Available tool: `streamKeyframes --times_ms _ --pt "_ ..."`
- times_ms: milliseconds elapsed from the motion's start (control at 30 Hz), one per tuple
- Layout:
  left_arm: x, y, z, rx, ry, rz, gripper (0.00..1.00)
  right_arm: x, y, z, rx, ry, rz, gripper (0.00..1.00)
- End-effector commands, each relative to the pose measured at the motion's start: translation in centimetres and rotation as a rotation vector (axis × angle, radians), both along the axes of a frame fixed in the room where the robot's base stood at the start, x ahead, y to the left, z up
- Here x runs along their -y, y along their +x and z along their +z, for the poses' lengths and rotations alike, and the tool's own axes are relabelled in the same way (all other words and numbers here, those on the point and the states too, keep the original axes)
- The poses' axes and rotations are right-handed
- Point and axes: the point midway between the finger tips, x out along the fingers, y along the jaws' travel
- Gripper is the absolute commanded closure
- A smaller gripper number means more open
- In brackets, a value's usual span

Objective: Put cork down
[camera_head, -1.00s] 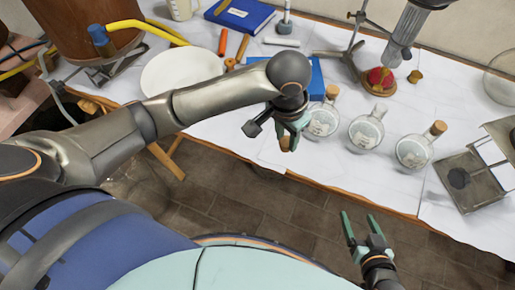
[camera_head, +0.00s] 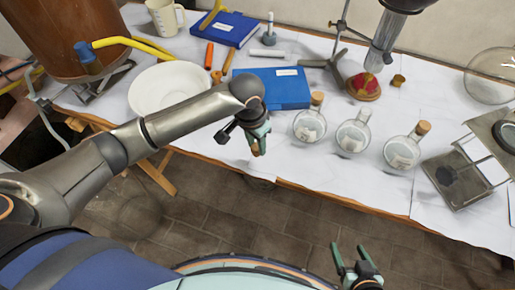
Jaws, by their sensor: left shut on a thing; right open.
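My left gripper (camera_head: 257,140) is shut on a small tan cork (camera_head: 256,150), which shows at its fingertips near the table's front edge. Three round glass flasks stand on the white-covered table (camera_head: 215,140) to the right of it. The left flask (camera_head: 309,126) and the right flask (camera_head: 403,151) have corks in their necks. The middle flask (camera_head: 352,135) has an open neck. Another small cork (camera_head: 398,80) stands further back on the table. My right gripper (camera_head: 350,258) is open and empty, low in front of the table.
Blue books (camera_head: 285,89) (camera_head: 226,30), a white bowl (camera_head: 170,88) and a red domed object on a round base (camera_head: 364,86) lie behind. A metal stand (camera_head: 458,178) is at the right. Bare table lies between the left gripper and the left flask.

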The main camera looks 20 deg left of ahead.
Motion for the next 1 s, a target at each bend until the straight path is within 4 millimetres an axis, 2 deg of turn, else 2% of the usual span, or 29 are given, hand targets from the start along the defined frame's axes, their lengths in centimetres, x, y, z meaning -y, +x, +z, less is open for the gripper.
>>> streamKeyframes --times_ms 33,200,367,600,967,1000 --pt "-0.1 0.6 -0.8 0.0 0.001 0.003 1.0 0.0 0.0 -0.2 0.0 0.0 0.0 0.22" --pt "-0.2 1.7 -2.0 0.001 0.0 0.0 1.0 0.0 0.0 -0.4 0.0 0.0 0.0 0.22" --pt "-0.3 2.2 -2.7 0.001 0.0 0.0 1.0 0.0 0.0 -0.5 0.001 0.001 0.001 0.22" --pt "-0.4 2.3 -5.8 -0.001 0.001 -0.001 1.0 0.0 0.0 -0.8 0.001 0.001 0.001 0.22" --pt "-0.4 2.3 -6.1 0.002 -0.001 -0.001 1.0 0.0 0.0 -0.7 0.001 0.001 0.001 0.22" --pt "-0.4 2.3 -6.1 0.003 0.0 -0.001 0.6 0.0 0.0 -0.7 0.001 0.001 0.001 0.22"
